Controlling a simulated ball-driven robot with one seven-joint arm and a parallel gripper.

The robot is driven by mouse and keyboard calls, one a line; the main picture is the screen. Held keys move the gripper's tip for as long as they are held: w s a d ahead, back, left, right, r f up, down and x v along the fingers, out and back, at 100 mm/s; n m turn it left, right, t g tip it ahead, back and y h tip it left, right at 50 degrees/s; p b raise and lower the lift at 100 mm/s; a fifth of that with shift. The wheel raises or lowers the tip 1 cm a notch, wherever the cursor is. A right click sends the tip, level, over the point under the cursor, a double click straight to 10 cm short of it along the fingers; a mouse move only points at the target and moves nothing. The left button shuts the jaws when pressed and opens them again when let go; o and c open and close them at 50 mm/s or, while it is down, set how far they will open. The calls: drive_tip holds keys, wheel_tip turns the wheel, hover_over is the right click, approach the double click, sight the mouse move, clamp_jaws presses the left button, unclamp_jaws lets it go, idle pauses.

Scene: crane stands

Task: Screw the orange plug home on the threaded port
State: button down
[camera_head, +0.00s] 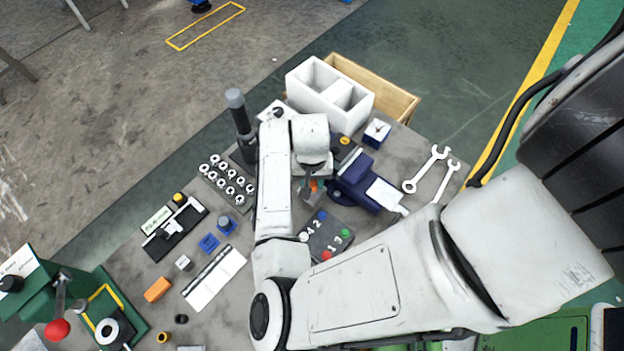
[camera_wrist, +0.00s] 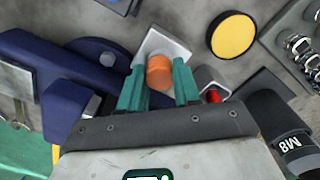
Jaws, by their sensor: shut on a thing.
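The orange plug (camera_wrist: 159,73) sits between the two green fingers of my gripper (camera_wrist: 159,88) in the wrist view. The gripper is shut on it. In the head view a small orange patch of the plug (camera_head: 314,186) shows beside my gripper (camera_head: 309,188), beneath the wrist. A pale square block (camera_wrist: 168,44) lies just beyond the plug in the wrist view. The threaded port cannot be made out; the plug and fingers hide that spot, so I cannot tell how far the plug is seated.
A blue vise (camera_head: 358,180) stands close to the right of the gripper. A numbered dark board (camera_head: 326,236) lies in front. A rack of metal rings (camera_head: 226,180) and a dark upright cylinder (camera_head: 240,120) stand left. A white divided bin (camera_head: 329,92) is behind; wrenches (camera_head: 426,169) lie right.

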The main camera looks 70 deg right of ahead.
drive_tip(key=m, duration=0.5)
drive_tip(key=shift+b, duration=0.3)
drive_tip(key=shift+m, duration=0.5)
drive_tip(key=m+b, duration=0.1)
drive_tip(key=m, duration=0.3)
drive_tip(key=m+b, duration=0.1)
drive_tip(key=m, duration=0.2)
drive_tip(key=shift+f, duration=0.15)
drive_tip(key=shift+m, duration=1.2)
